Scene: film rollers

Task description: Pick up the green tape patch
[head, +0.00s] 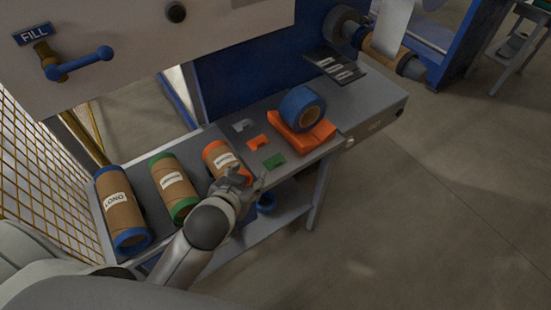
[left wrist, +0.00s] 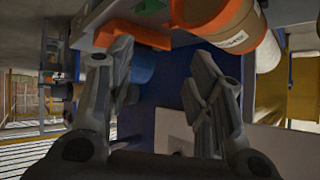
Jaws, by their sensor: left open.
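The green tape patch (head: 274,161) lies flat on the grey workbench, right of the orange-ended roller. It also shows, cut off, at the top edge of the left wrist view (left wrist: 148,6). My left gripper (head: 250,181) is open and empty, near the bench's front edge, to the left of and nearer than the green patch, and not touching it. In the left wrist view its two fingers (left wrist: 160,62) stand wide apart with nothing between them. My right gripper is not in view.
An orange patch (head: 257,142) and a grey patch (head: 241,125) lie beyond the green one. A blue tape roll (head: 303,106) sits on an orange holder (head: 301,135) to the right. Rollers with orange (head: 215,152), green (head: 174,187) and blue (head: 121,209) ends lie left.

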